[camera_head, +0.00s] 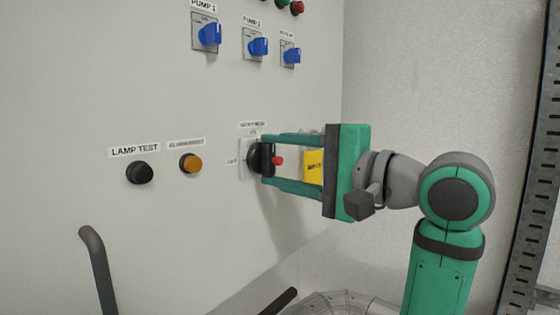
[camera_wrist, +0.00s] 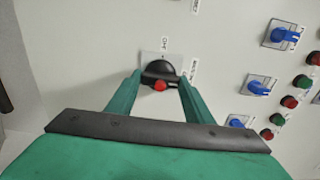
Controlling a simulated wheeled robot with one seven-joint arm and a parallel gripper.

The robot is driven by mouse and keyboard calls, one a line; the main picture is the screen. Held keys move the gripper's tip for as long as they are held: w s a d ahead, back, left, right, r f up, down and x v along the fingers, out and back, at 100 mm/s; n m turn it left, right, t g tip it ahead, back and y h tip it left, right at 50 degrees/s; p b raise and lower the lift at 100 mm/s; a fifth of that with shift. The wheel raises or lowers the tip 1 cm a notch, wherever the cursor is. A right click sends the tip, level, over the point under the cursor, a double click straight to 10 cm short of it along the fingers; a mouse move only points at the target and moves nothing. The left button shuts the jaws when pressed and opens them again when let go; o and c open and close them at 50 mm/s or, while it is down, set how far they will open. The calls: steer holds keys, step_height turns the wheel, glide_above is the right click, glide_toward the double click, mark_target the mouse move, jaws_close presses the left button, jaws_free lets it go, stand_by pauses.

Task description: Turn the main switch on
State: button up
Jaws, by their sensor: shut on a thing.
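The main switch (camera_head: 254,158) is a black rotary knob with a red piece at its front, on a pale plate on the cabinet panel. An OFF label shows at its left in the head view. My gripper (camera_head: 268,160) has its two green fingers on either side of the black handle and is shut on it. In the wrist view the switch (camera_wrist: 158,74) sits between the fingertips of my gripper (camera_wrist: 160,82). The handle lies across the span between the fingers there. The fingers hide part of the knob and its labels in the head view.
Blue rotary switches (camera_head: 209,35) sit above on the panel. A black LAMP TEST button (camera_head: 139,172) and an orange button (camera_head: 190,163) are to the left. A dark curved handle (camera_head: 97,268) stands at lower left. A perforated metal upright (camera_head: 535,150) is at far right.

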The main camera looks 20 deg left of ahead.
steer(key=o, duration=1)
steer(key=shift+o, duration=0.2)
steer(key=v, duration=1)
steer(key=shift+d, duration=0.35)
steer(key=shift+s, duration=0.15)
